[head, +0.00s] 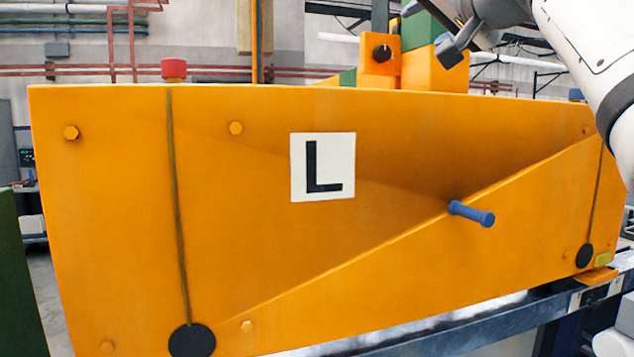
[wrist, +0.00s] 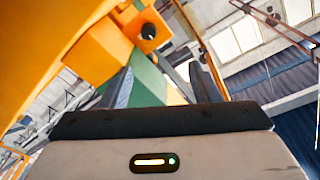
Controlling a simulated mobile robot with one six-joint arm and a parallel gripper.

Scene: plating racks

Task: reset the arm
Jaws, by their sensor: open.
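My gripper (wrist: 162,82) is open in the wrist view, with its two dark fingers apart and nothing seen held between them. In the head view my gripper (head: 452,44) shows only in part at the top right, above the top edge of a large orange panel (head: 250,230). My white arm reaches in from the right edge. Behind the fingers in the wrist view are a green block (wrist: 148,78) and an orange block with a black knob (wrist: 149,31).
The orange panel fills most of the head view. It bears an "L" plate (head: 323,167), a blue peg (head: 471,213) sticking out, and a red cap (head: 174,68) at its top edge. A dark rail (head: 480,335) runs below.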

